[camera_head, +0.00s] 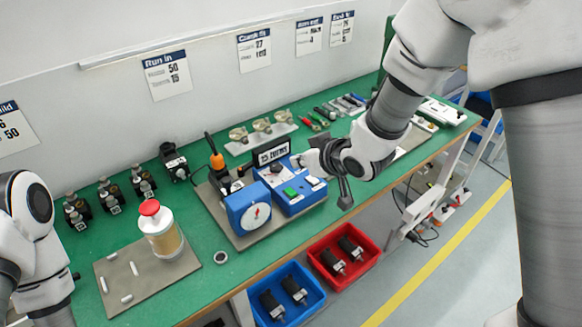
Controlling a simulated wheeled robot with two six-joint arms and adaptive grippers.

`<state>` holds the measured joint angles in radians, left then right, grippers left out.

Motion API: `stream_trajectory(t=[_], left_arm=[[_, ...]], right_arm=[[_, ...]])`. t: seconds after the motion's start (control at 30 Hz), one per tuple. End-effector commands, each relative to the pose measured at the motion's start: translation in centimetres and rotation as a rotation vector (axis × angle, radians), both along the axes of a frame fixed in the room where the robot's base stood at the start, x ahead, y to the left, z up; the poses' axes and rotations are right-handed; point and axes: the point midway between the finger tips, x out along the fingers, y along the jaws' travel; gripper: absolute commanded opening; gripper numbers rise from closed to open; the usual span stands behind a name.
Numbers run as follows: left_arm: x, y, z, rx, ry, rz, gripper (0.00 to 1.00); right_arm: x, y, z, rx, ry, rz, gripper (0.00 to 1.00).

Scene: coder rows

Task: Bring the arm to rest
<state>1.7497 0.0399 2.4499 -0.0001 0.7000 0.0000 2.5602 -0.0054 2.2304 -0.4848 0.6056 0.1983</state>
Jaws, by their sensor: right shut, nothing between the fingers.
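My right arm (398,100) comes in from the upper right, bent, with its wrist over the bench. My right gripper (345,198) points down at the bench's front edge, just right of the blue device (290,197). Its dark fingers are together with nothing between them. My left arm (36,240) shows only in part at the left edge, and its gripper is out of view.
The green bench (118,232) carries a blue box with a dial (247,208), a red-capped jar (160,230) on a plate, and several small black devices at the left. A red bin (343,284) and a blue bin (268,318) stand below the front edge.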

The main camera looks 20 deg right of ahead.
Motion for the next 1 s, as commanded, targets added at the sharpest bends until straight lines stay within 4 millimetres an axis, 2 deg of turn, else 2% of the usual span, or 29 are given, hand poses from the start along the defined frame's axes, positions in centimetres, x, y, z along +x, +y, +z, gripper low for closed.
stream_trajectory(t=[0.03, 0.2, 0.67, 0.77, 0.87, 0.9, 0.97, 1.0], left_arm=[[0.0, 0.0, 0.0, 0.000, 0.000, 0.000, 0.49], [0.0, 0.0, 0.0, 0.000, 0.000, 0.000, 0.49], [0.0, 0.0, 0.0, 0.000, 0.000, 0.000, 0.49], [0.0, 0.0, 0.0, 0.000, 0.000, 0.000, 0.49], [0.0, 0.0, 0.0, 0.000, 0.000, 0.000, 0.49], [0.0, 0.0, 0.0, 0.000, 0.000, 0.000, 0.49], [0.0, 0.0, 0.0, 0.000, 0.000, 0.000, 0.49], [0.0, 0.0, 0.0, 0.000, 0.000, 0.000, 0.49]], right_arm=[[-0.4, -0.2, 0.7, 0.001, -0.002, -0.001, 0.00], [-1.2, -0.4, 1.7, -0.001, 0.000, 0.001, 0.00], [-1.3, -0.5, 1.3, -0.001, 0.008, 0.001, 0.00], [-2.0, -0.5, -1.5, 0.000, 0.065, 0.000, 0.00], [-4.2, -0.5, -7.7, 0.002, 0.195, -0.002, 0.00], [-5.7, -0.6, -10.7, 0.005, 0.262, -0.008, 0.00], [-8.4, -0.8, -14.9, 0.011, 0.366, -0.032, 0.00], [-10.3, -1.0, -17.5, 0.014, 0.432, -0.052, 0.00]])
